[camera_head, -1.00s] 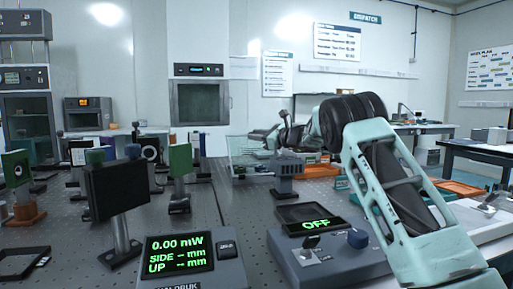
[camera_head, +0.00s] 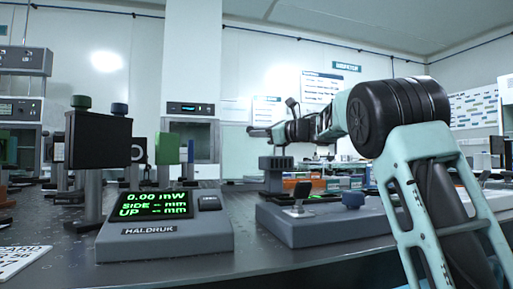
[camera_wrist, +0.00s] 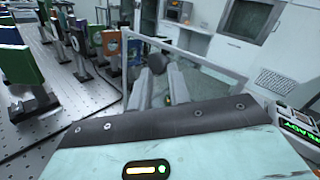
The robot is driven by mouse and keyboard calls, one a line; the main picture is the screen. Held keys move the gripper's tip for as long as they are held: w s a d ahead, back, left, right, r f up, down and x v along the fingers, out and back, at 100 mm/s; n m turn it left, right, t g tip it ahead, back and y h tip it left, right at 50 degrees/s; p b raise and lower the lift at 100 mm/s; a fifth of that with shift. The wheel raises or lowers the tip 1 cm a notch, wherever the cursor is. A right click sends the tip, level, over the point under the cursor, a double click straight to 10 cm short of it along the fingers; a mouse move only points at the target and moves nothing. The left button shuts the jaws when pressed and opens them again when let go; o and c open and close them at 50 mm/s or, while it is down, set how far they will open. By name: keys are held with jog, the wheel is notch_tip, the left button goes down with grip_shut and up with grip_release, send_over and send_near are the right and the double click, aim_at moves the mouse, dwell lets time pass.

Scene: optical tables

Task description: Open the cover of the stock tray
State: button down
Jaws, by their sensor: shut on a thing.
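The stock tray's clear cover (camera_wrist: 213,66) shows in the wrist view as a see-through panel with a pale rim, tilted up in front of my gripper. My gripper (camera_wrist: 158,75) has its two grey fingers at the cover, around a small dark part that looks like its handle; the exact contact is hard to see. In the head view my gripper (camera_head: 258,133) is at the far end of my outstretched arm, above the bench. The tray itself cannot be made out in the head view; the dark mount and grey console stand in front of that area.
A power meter (camera_head: 165,228) and a grey switch console (camera_head: 325,222) stand at the bench's front edge. A dark mount (camera_head: 276,170) stands behind the console. Several optics on posts (camera_wrist: 80,45) stand left of my gripper in the wrist view. Orange-fronted bins (camera_head: 300,180) lie behind.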

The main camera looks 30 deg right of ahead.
jog(key=shift+s+a+f+g+b, duration=0.3)
jog(key=shift+s+a+f+b, duration=0.75)
jog(key=shift+f+b, duration=0.3)
jog(key=shift+r, duration=0.1)
jog(key=c, duration=1.2)
grip_release()
jog(key=shift+w, duration=0.1)
jog(key=p+v, duration=0.2)
jog(key=v, duration=1.5)
jog(key=shift+s+d+p, duration=0.2)
jog(key=shift+d+p, duration=0.05)
jog(key=shift+p, duration=0.1)
